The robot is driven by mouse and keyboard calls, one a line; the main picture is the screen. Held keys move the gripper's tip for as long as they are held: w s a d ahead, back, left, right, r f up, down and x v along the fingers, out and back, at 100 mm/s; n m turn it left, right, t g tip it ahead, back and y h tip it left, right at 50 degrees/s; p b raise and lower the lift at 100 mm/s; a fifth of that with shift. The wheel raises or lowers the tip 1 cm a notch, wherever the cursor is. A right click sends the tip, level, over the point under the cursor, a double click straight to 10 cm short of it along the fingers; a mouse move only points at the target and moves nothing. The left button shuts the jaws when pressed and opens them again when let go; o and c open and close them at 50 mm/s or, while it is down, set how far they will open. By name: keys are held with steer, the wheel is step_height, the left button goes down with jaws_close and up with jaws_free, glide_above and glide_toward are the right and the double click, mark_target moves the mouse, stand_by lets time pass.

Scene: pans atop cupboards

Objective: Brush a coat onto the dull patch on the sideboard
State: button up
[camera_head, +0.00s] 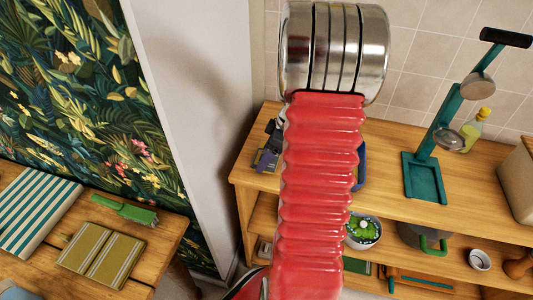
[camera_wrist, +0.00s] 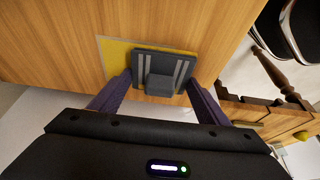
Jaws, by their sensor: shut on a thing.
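My gripper (camera_wrist: 158,84) is shut on a dark grey block-like tool (camera_wrist: 160,64) with two paler stripes, held between its purple fingers in the wrist view. A flat yellow patch (camera_wrist: 115,53) shows beside and behind the tool on the wooden top of the sideboard (camera_wrist: 55,45). The tool covers part of the patch; I cannot tell whether it touches the wood. In the head view the sideboard (camera_head: 385,140) stands right of the wall end. A bit of the yellow patch (camera_head: 267,160) shows left of my red arm, which hides most of the gripper and tool.
A teal stand (camera_head: 425,175) and a yellow-capped bottle (camera_head: 473,130) are on the sideboard. A bowl (camera_head: 362,231), a pot (camera_head: 425,236) and a cup (camera_head: 480,260) sit on its shelf. A table at left holds a green brush (camera_head: 124,210) and folded cloths (camera_head: 101,253).

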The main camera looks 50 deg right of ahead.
steer(key=o, duration=0.7)
steer(key=shift+f, duration=0.1)
steer(key=shift+c, duration=0.2)
steer(key=c, duration=1.1)
steer(key=shift+r, duration=2.5)
